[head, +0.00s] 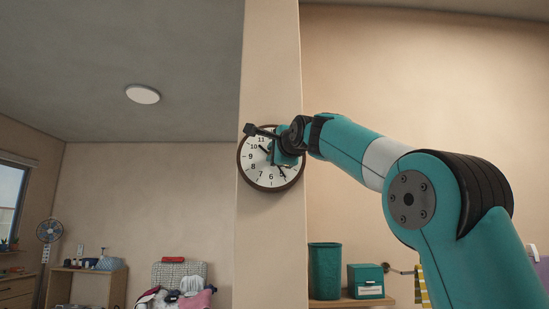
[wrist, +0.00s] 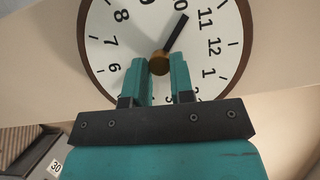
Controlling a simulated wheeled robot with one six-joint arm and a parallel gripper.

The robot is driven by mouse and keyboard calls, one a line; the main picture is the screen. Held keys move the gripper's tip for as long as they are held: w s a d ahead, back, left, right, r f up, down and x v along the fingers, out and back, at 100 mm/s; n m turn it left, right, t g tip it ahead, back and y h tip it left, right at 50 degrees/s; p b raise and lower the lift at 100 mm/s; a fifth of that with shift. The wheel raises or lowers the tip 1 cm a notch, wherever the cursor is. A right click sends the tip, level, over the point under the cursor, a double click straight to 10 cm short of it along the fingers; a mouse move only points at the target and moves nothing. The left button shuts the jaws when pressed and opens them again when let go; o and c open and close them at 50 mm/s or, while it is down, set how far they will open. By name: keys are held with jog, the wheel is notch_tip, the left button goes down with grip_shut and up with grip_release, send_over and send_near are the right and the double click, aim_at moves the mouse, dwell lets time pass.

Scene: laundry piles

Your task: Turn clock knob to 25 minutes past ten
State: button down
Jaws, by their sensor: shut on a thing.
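The round wall clock (head: 246,172) hangs on the narrow pillar, with a white face and a brown rim. Its short hand points a little past 10. Its long hand points down right, close to 5. The clock fills the top of the wrist view (wrist: 106,17), turned on its side; there the hour hand (wrist: 175,34) points between 10 and 11, and the minute hand is hidden. My gripper (head: 276,152) is in front of the clock's centre. In the wrist view my gripper (wrist: 159,68) is shut on the brass knob (wrist: 160,62), one finger on each side.
The pillar (head: 272,60) is bare above and below the clock. A shelf (head: 350,302) to the lower right holds a green bin (head: 325,270) and a green box (head: 366,280). A chair with clothes (head: 180,285) stands far off at lower left.

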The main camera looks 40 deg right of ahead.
dwell(0.4)
jog(key=c, duration=1)
grip_release()
jog(key=s+a+b, duration=0.1)
jog(key=s+b, duration=0.1)
jog(key=s, duration=0.3)
jog(key=s+a+b, duration=0.1)
jog(key=s+b, duration=0.1)
jog(key=s, duration=0.4)
jog(key=s+a+b, duration=0.1)
jog(key=s+b, duration=0.1)
jog(key=s, duration=0.4)
jog(key=shift+a+f, duration=0.25)
jog(key=shift+f, duration=0.15)
